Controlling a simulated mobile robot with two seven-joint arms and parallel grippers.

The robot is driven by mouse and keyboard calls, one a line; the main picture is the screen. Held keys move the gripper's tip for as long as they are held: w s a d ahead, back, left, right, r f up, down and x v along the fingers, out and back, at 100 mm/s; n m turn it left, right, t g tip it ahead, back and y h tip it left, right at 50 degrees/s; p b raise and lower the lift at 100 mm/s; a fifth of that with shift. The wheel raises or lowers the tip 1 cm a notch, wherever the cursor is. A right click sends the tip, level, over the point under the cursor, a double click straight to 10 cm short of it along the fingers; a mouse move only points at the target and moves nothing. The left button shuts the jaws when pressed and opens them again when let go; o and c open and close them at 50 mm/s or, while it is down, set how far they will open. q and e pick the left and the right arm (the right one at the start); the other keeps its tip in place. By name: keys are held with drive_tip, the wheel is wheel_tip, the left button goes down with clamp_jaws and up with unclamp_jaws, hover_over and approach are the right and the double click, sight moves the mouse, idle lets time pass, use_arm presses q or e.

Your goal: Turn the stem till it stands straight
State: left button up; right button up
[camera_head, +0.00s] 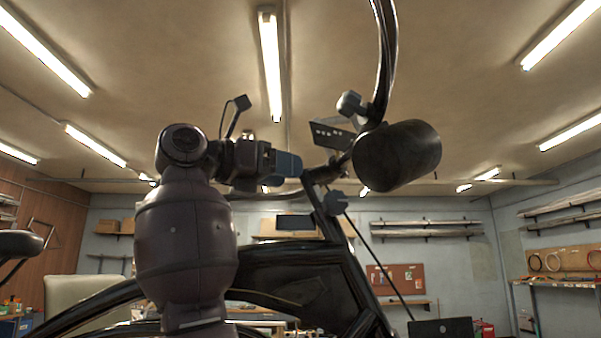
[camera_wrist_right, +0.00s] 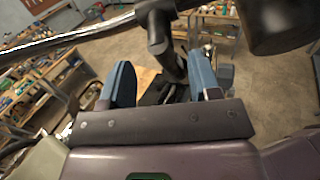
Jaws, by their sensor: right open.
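The dark stem (camera_head: 327,173) sits at the top of the trike's slanted front tube, where the black handlebar (camera_head: 386,60) joins. In the right wrist view the stem (camera_wrist_right: 158,32) shows as a dark post running down from the bar (camera_wrist_right: 70,38), turned at an angle in the picture. My right gripper (camera_head: 294,165) has blue fingers pointing at the stem, close on its left side. In the wrist view the right gripper (camera_wrist_right: 163,82) is open, with the stem's lower part between or just beyond the fingers; contact cannot be told. My left gripper is out of view.
A dark cylinder (camera_head: 397,156) hangs right of the stem, near the fingers. Grey-blue knobs (camera_head: 338,203) sit below and above it. The trike frame (camera_head: 290,265) fills the lower middle. A saddle (camera_head: 20,243) is at the left. Shelves and benches stand far back.

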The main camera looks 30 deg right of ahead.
sight(323, 184)
drive_tip(key=shift+s+d, duration=0.1)
drive_tip(key=shift+d, duration=1.9)
clamp_jaws()
drive_tip(key=shift+a, duration=0.1)
